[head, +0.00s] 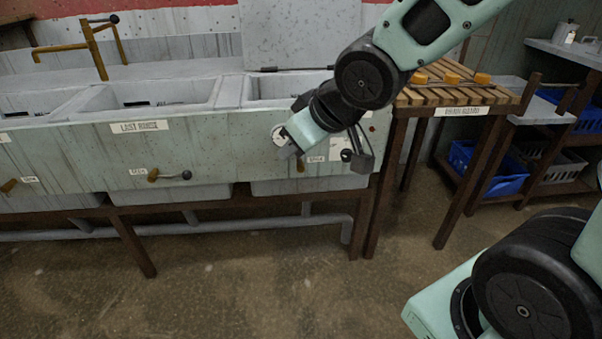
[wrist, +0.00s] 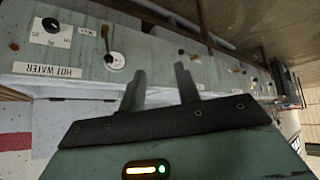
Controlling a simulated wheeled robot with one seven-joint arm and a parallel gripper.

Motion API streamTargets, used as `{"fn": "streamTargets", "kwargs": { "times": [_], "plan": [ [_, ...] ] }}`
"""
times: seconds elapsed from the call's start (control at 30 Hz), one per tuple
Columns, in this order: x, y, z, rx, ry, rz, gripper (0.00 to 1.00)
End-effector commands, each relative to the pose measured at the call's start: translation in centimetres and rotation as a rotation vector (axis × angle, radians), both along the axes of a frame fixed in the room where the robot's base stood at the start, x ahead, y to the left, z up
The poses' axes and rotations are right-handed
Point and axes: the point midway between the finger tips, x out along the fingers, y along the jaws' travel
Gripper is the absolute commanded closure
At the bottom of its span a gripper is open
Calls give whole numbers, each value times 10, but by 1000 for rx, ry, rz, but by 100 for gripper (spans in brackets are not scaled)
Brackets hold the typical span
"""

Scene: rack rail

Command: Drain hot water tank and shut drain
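The hot water tank is the right basin (head: 268,90) of the trough in the head view, and its HOT WATER label (wrist: 62,71) shows in the wrist view. Its drain handle (head: 300,165) is a small brown lever under my gripper, partly hidden; in the wrist view a brown stem with a black knob (wrist: 108,57) overlaps a round white gauge. My gripper (wrist: 161,70) is open and empty, apart from the tank front; it also shows in the head view (head: 290,153). The water level and any flow cannot be seen.
The LAST RINSE basin (head: 138,127) has its own drain lever (head: 168,176), with another lever (head: 10,185) farther left. A dial (head: 347,155) sits right of the hot drain. A slatted rack (head: 450,95) stands to the right. The floor (head: 230,285) in front is clear.

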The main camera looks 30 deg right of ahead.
Motion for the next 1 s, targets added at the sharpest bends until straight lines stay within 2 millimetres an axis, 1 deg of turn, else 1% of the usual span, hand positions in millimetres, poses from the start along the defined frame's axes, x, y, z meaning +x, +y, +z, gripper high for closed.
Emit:
{"fn": "streamTargets", "kwargs": {
  "times": [0.03,0.2,0.3,0.5,0.73,0.9,1.0],
  "plan": [
    [10,-10,-27,12,-45,-19,67],
    [39,-39,-55,51,-200,-55,67],
    [51,-56,-71,72,-287,-68,67],
    [68,-89,-102,112,-454,-84,67],
    [73,-125,-137,152,-632,-75,67],
    [68,-146,-161,182,-745,-54,67],
    [63,-155,-170,196,-794,-39,67]
  ]
}}
